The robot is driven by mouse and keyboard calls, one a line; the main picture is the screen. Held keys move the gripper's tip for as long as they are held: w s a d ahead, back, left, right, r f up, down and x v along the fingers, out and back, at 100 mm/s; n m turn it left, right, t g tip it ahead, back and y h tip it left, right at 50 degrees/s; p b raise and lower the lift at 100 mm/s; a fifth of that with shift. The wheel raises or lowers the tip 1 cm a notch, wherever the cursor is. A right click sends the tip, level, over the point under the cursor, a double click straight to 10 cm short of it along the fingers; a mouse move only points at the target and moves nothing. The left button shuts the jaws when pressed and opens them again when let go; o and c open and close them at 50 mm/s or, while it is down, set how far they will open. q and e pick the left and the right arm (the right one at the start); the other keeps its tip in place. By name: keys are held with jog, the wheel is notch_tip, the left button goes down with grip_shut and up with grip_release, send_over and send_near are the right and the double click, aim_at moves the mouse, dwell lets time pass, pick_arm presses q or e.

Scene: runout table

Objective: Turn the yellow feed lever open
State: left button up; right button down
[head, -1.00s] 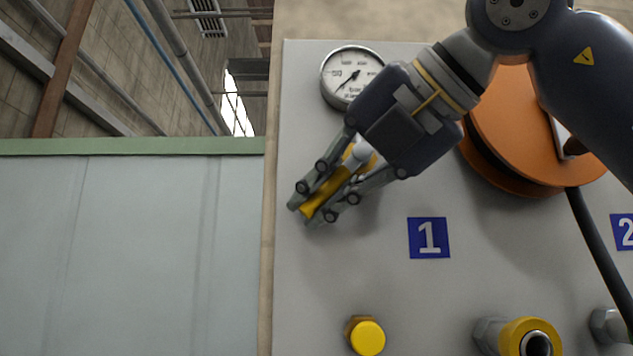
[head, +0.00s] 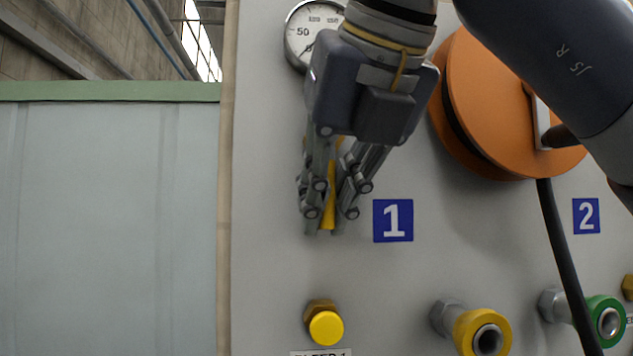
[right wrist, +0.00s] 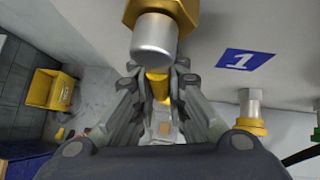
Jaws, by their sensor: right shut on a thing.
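The yellow feed lever (head: 329,205) is on the grey panel, left of the blue number 1 sign. It points nearly straight down in the head view. My right gripper (head: 328,224) is shut on the lever, one finger on each side. The gripper body hides the lever's upper part and pivot. In the right wrist view the lever (right wrist: 158,86) sits between the fingers, below a brass fitting (right wrist: 165,8) with a silver cylinder end. My left gripper is not in view.
A pressure gauge (head: 303,37) is just above my gripper. An orange reel (head: 500,105) with a black hose is at right. A yellow button-like cap (head: 326,327) and a yellow-ringed coupling (head: 483,332) stick out below. The number 1 sign (head: 393,220) is flat.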

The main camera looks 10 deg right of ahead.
jog(key=shift+d+f, duration=0.1)
jog(key=shift+f, duration=0.05)
dwell(0.4)
jog(key=c, duration=1.6)
grip_release()
jog(key=shift+s+d+r, duration=0.1)
jog(key=shift+s+r, duration=0.3)
jog(key=shift+r, duration=0.1)
jog(key=v, duration=1.1)
jog(key=shift+f, duration=0.1)
